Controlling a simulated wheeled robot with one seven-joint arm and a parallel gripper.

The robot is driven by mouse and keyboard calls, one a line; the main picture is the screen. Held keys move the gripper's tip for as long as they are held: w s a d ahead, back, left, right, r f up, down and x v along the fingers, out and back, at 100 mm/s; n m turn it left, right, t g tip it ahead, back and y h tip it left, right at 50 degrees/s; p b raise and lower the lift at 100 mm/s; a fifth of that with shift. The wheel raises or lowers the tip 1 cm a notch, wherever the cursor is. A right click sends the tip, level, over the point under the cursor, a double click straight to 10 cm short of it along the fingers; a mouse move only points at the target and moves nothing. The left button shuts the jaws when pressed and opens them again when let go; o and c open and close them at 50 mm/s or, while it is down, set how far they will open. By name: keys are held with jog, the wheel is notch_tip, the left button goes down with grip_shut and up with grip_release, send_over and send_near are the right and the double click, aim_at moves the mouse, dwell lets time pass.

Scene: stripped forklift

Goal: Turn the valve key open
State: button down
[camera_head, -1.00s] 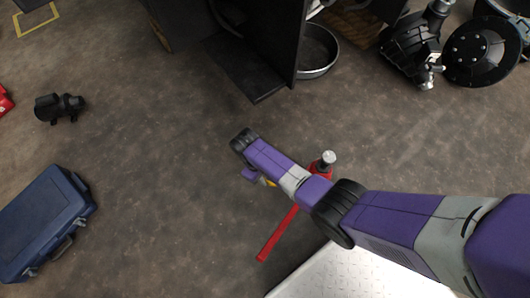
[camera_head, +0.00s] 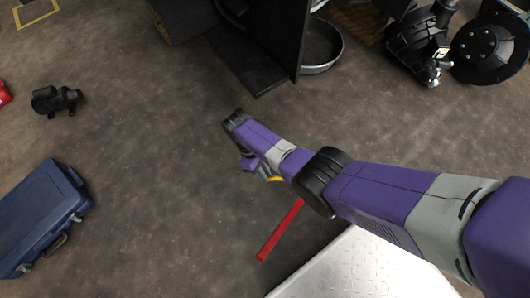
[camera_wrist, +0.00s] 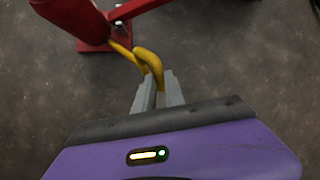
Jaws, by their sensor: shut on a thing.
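The valve key (camera_wrist: 149,60) is a bent yellow loop at the foot of a red jack (camera_wrist: 75,15) in the wrist view. My gripper (camera_wrist: 160,77) is shut on the key's near end, with its two grey fingers close together. In the head view a small bit of yellow (camera_head: 275,179) shows beside my arm. The jack's long red handle (camera_head: 281,230) sticks out below my arm there, and the jack's body is hidden behind the arm. How far the key is turned cannot be told.
A black frame (camera_head: 285,45) and a round metal pan (camera_head: 321,47) stand at the top. A blue case (camera_head: 40,220) and a small black part (camera_head: 56,100) lie at left. Black wheel parts (camera_head: 490,48) are top right. The middle floor is clear.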

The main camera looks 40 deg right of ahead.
jog(key=shift+f, duration=0.1)
jog(key=c, duration=1.4)
grip_release()
jog(key=p+v, duration=0.3)
jog(key=v, duration=0.4)
jog(key=shift+r, duration=0.4)
jog(key=shift+w, duration=0.1)
jog(key=shift+r, duration=0.1)
notch_tip(320, 180, up, 15)
jog(key=p, duration=1.5)
